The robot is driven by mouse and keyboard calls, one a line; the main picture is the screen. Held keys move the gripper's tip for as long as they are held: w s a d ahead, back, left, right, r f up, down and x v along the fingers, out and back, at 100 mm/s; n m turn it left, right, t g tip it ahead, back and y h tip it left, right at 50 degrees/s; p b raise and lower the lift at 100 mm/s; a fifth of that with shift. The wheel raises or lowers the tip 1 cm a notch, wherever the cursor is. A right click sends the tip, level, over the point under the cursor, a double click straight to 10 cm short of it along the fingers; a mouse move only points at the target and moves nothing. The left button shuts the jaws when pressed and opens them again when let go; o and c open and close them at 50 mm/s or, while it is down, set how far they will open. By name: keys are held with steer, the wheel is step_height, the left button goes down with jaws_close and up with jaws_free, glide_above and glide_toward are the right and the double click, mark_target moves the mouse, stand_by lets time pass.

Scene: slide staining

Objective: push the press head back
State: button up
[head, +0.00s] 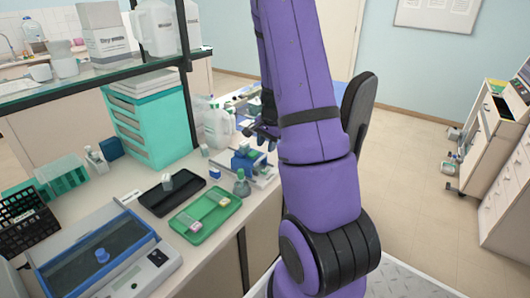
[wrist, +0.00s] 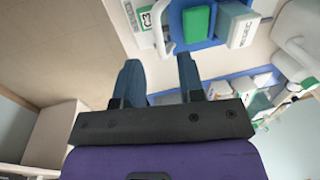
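The press appears to be the small blue and white device (head: 243,162) at the right end of the bench in the head view. In the wrist view, a blue device with a green pad (wrist: 197,22) lies at the top edge, with a blue and white block (wrist: 236,24) on its right; I cannot tell for sure which part is the press head. My gripper (wrist: 159,70) is open in the wrist view, its two dark blue fingers apart with nothing between them. The fingertips are below the device in that picture, with a visible gap. In the head view my arm hides part of this area.
A green tray (head: 232,211), a black tray (head: 154,203) and a small bottle (head: 242,187) stand left of and in front of the device. A white jug (head: 218,127) and teal drawers (head: 150,128) stand behind. Open floor (head: 420,190) lies right of the bench.

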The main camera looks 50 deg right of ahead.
mark_target(265, 156)
steer(key=shift+w+f, duration=0.15)
steer(key=shift+f, duration=0.8)
steer(key=shift+w+f, duration=0.15)
steer(key=shift+f, duration=0.75)
steer(key=shift+c, duration=0.2)
jaws_close()
